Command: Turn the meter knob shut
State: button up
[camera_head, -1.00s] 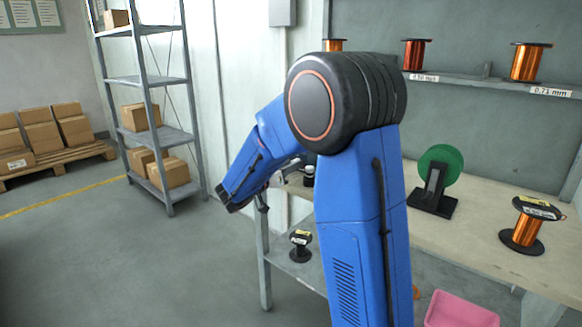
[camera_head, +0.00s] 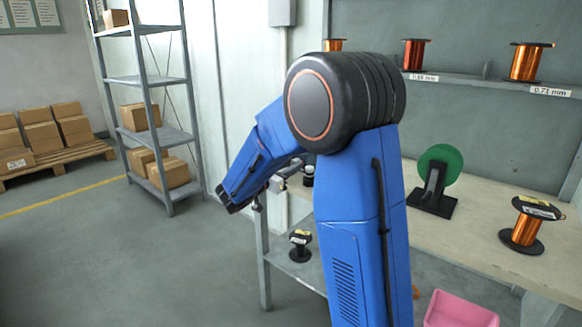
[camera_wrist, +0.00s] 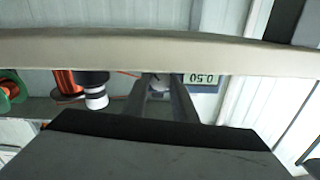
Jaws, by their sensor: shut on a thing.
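In the wrist view the meter shows upside down, with its display reading 0.50 (camera_wrist: 198,79). The pale meter knob (camera_wrist: 160,91) sits between the two grey fingers of my gripper (camera_wrist: 160,88). The fingers are shut on it, and they and the bench edge hide much of it. In the head view my blue arm covers the meter and knob, and I cannot make out the fingertips there.
The bench edge (camera_wrist: 110,50) crosses the wrist view, close to the fingers. A black-and-white cylinder (camera_wrist: 95,90) and a copper spool (camera_wrist: 66,82) stand beside the meter. In the head view, a green disc on a stand (camera_head: 440,165) and a copper spool (camera_head: 526,230) stand on the bench.

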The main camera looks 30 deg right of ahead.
jog(key=shift+f, duration=0.1)
jog(key=o, duration=1)
jog(key=shift+o, duration=0.2)
jog(key=shift+a, duration=0.1)
jog(key=v, duration=1.7)
jog(key=shift+s+a, duration=0.1)
